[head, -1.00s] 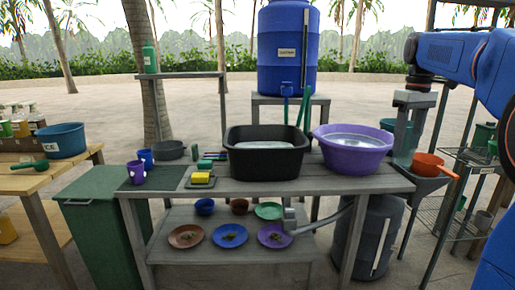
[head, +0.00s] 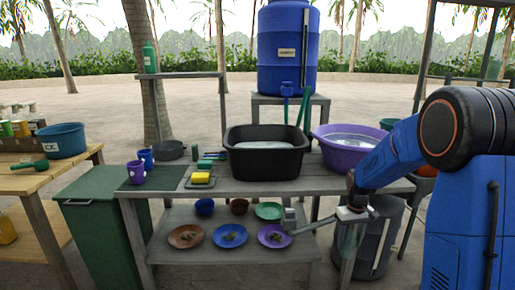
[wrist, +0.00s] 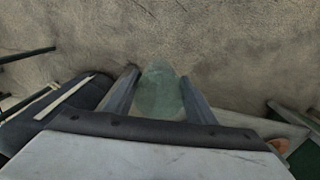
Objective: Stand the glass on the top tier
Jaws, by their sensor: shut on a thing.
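My gripper (head: 349,250) hangs fingers-down in front of the right end of the grey wash table (head: 360,183). It is shut on a pale green, see-through glass (wrist: 160,92), which shows between the two fingers in the wrist view. In the head view the glass is only a faint tint between the fingers. A dark-framed rack (head: 428,45) stands at the right; my arm hides most of it, and I cannot make out its top tier clearly.
A purple basin (head: 335,136) and a black tub (head: 265,160) stand on the table near my arm. Plates, among them a purple one (head: 276,235), lie on its lower shelf. Open sandy ground lies behind.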

